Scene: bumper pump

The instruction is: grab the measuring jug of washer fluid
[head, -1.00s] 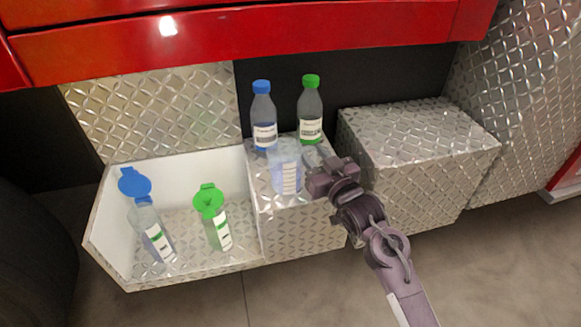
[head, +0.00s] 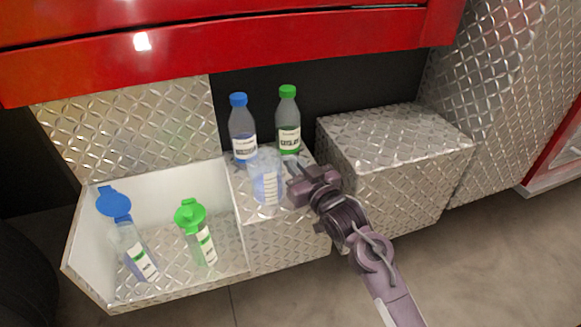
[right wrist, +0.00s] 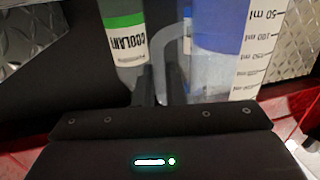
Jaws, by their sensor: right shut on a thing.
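The measuring jug (head: 266,182) is clear with a white scale strip and bluish fluid in it. It stands upright on the middle metal block, in front of two bottles. My right gripper (head: 296,184) is at the jug's right side, shut on its handle. In the right wrist view the jug (right wrist: 222,45) fills the upper right, and its pale handle (right wrist: 172,55) runs down between my finger tips (right wrist: 160,88). My left gripper is not in view.
A blue-capped bottle (head: 242,132) and a green-capped coolant bottle (head: 288,122) stand just behind the jug. An open white-walled bin (head: 165,185) at left has blue-lidded (head: 135,250) and green-lidded (head: 200,238) containers. A taller metal box (head: 395,135) is at right. The red body (head: 230,50) overhangs behind.

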